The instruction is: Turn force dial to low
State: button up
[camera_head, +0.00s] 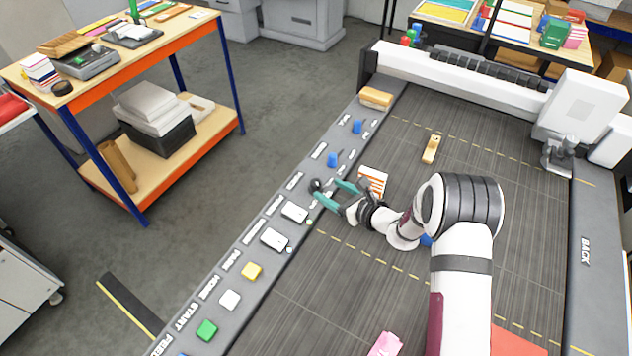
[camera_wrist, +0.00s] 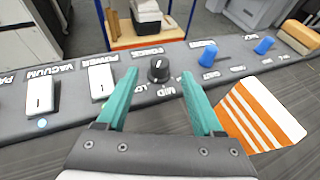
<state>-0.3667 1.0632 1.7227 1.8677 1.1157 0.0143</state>
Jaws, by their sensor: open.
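The force dial (camera_wrist: 158,69) is a round black knob on the grey control strip, below the word FORCE. "LO" and "MID" labels show on its near side. A pale mark shows on its top, but I cannot tell which setting it points to. The dial also shows in the head view (camera_head: 316,185). My gripper (camera_wrist: 158,75) has its two teal fingers spread, one to each side of the dial in the wrist view. In the head view my gripper (camera_head: 329,187) is at the dial; contact cannot be told. Nothing is held.
White rocker switches, POWER (camera_wrist: 102,82) and VACUUM (camera_wrist: 40,91), sit left of the dial. Blue knobs (camera_wrist: 202,55) and (camera_wrist: 264,45) sit to its right. An orange-striped card (camera_wrist: 250,115) lies beside the right finger. A wooden block (camera_head: 432,149) lies on the dark bed (camera_head: 400,130).

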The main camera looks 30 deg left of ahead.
aim_at(316, 183)
jog(key=x, duration=0.7)
jog(key=shift+w+a, duration=0.1)
jog(key=shift+a, duration=0.05)
grip_shut()
